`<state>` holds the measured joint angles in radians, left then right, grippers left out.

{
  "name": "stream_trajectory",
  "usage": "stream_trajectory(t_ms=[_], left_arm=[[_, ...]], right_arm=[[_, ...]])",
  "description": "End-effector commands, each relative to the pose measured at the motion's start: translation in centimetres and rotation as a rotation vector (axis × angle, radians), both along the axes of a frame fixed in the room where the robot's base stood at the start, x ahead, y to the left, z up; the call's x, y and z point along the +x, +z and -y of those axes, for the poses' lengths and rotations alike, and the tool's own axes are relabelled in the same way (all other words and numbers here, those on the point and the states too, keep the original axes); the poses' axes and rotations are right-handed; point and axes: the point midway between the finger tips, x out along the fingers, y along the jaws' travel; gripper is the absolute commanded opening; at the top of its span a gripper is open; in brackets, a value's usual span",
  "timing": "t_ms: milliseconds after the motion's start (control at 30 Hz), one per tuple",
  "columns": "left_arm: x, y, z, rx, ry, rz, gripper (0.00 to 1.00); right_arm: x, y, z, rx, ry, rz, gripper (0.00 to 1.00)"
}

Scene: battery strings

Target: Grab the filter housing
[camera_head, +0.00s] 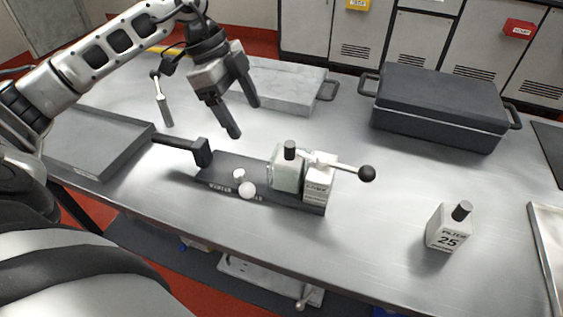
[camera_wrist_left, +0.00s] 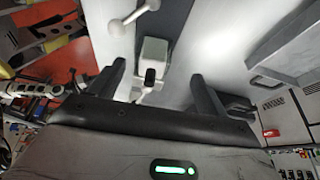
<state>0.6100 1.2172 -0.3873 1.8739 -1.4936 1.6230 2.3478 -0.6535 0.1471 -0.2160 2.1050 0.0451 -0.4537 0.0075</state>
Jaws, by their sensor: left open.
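A pale, box-shaped bottle (camera_head: 447,232) with a black cap stands upright at the right of the table; its label seems to read "FILTER 25", so it may be the filter housing. A similar pale block with a black cap (camera_head: 286,172) sits on a dark fixture (camera_head: 315,207), beside a white labelled block (camera_head: 317,183). My left gripper (camera_head: 243,118) is open and empty, above the table and up-left of the fixture. In the left wrist view, a white block with a dark tip (camera_wrist_left: 153,54) shows between and beyond the fingers; I cannot tell which it is.
A white lever with a black ball (camera_head: 367,173) sticks out right from the fixture. A grey tray (camera_head: 90,155) lies left, a pale slab (camera_head: 280,88) behind, and a dark lidded case (camera_head: 440,100) back right. The table around the labelled bottle is clear.

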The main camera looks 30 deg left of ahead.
Motion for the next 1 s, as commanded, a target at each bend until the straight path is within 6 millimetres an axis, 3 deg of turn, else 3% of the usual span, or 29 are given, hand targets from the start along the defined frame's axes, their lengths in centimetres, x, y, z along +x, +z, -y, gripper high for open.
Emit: stream_trajectory(t_ms=[300,1000], left_arm=[[0.6,-6.3,2.7,-0.005,-0.005,-0.002,0.76],[1.4,-12.8,5.8,-0.004,-0.004,0.000,0.76]], right_arm=[[-1.3,-0.8,-0.1,0.004,-0.001,-0.032,0.47],[-0.9,-0.3,-0.1,-0.006,0.000,-0.026,0.47]])
